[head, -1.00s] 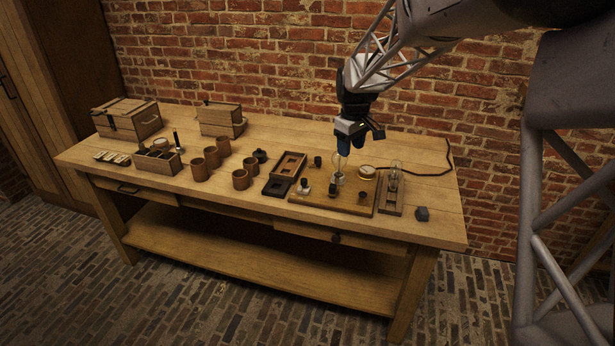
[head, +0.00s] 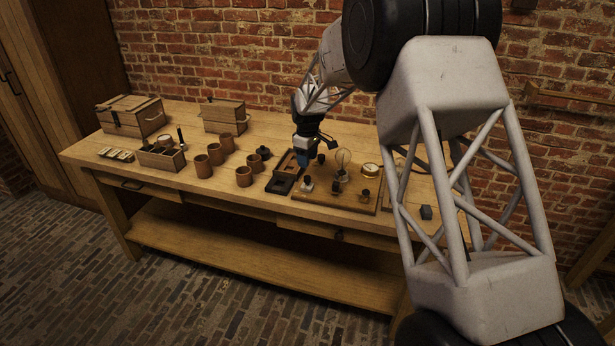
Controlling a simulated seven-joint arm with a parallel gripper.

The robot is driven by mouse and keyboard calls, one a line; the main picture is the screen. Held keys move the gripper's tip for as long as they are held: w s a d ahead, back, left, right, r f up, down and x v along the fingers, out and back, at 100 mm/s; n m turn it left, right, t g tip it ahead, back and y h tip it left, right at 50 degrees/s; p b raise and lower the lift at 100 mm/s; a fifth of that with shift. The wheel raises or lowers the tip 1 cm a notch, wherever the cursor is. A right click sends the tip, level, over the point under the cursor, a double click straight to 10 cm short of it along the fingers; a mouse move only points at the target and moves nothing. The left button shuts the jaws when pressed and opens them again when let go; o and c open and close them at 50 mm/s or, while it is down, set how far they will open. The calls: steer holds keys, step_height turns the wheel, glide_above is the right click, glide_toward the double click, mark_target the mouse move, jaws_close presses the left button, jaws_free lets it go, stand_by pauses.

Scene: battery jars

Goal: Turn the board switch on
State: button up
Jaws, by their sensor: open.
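The wooden board (head: 325,196) lies on the right part of the table. It carries a clear glass bulb (head: 343,158) standing upright, a round pale-faced dial (head: 370,170), a small light-topped part (head: 308,184) at the front left and several dark knobs. Which of these is the switch, and its setting, is too small to tell.
Left of the board are a wooden tray (head: 286,166), a black tray (head: 280,184) and several brown cups (head: 244,176). Two wooden boxes (head: 133,116) stand at the back left. My arm hides much of the table's right end, where a dark block (head: 426,212) sits.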

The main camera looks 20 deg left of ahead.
mark_target(307, 177)
stand_by(0.3)
steer(key=shift+f, duration=3.85)
steer(key=c, duration=0.9)
steer(key=shift+c, duration=0.2)
steer(key=shift+m, duration=0.5)
steer(key=m, duration=1.1)
